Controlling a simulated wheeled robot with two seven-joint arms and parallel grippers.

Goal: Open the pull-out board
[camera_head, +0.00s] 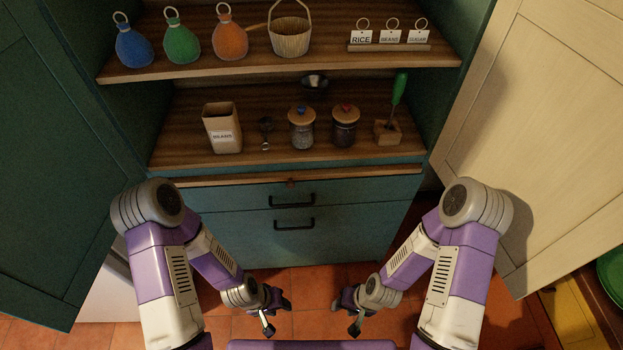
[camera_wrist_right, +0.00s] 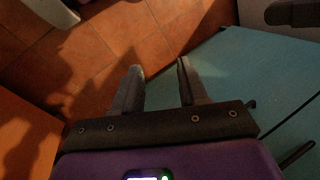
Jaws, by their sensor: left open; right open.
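The pull-out board (camera_head: 355,174) shows as a thin wooden edge under the lower shelf and above the drawers. A small red-brown knob (camera_head: 291,183) sits at the middle of its front. The board's front is about flush with the cabinet. My left gripper (camera_head: 270,313) is open and empty, low in front of the cabinet and well below the board. My right gripper (camera_head: 353,314) is open and empty at a like height, further right. In the right wrist view, its two fingers (camera_wrist_right: 158,82) stand apart over the floor and the teal cabinet front, with nothing between them.
Two teal drawers with dark handles, the upper handle (camera_head: 292,201) and the lower handle (camera_head: 294,224), lie below the board. A beans box (camera_head: 222,128), jars (camera_head: 302,128) and a green-handled tool (camera_head: 398,90) stand on the lower shelf. Open doors flank both sides.

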